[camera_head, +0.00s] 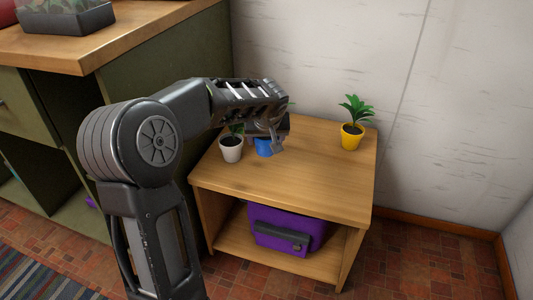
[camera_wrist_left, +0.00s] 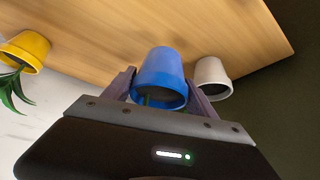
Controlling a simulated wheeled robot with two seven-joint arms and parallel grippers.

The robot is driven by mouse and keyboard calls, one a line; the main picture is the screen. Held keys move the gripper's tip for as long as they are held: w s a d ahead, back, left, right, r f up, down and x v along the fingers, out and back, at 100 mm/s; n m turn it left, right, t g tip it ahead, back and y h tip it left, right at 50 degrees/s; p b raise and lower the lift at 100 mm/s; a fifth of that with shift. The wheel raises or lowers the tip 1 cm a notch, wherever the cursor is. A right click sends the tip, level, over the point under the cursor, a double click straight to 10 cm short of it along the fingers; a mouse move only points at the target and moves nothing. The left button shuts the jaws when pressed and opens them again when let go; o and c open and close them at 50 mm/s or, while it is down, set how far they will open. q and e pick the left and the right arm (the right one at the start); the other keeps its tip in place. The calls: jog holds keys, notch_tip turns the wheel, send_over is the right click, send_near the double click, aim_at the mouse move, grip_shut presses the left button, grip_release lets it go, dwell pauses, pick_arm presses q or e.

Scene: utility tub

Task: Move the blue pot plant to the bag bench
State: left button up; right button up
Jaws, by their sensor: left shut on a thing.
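The blue pot plant (camera_head: 264,147) is on or just above the top of a small wooden bench (camera_head: 300,185), partly hidden by my left gripper (camera_head: 278,140). In the left wrist view the blue pot (camera_wrist_left: 161,76) sits between the two fingers of my left gripper (camera_wrist_left: 160,88), which is shut on it. Only a bit of its green plant shows there. I cannot tell whether the pot touches the wood. A purple bag (camera_head: 285,228) is on the bench's lower shelf. My right gripper is not in view.
A white pot plant (camera_head: 231,148) stands close left of the blue pot. A yellow pot plant (camera_head: 352,124) stands toward the back right. A green cabinet with a wooden top (camera_head: 110,45) is at the left; a wall is behind. The bench top's front right is clear.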

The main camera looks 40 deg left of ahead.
aim_at(266, 151)
pick_arm(q)
jog(key=shift+f+b, duration=1.2)
jog(key=shift+f, duration=1.25)
jog(key=shift+f, duration=0.1)
jog(key=o, duration=1.7)
jog(key=shift+s+r, duration=0.1)
jog(key=shift+r, duration=0.25)
jog(key=p+v, duration=0.4)
jog(key=v, duration=0.7)
jog(key=shift+s+d+r, duration=0.1)
jog(key=shift+s+r, duration=0.05)
jog(key=shift+r, duration=0.05)
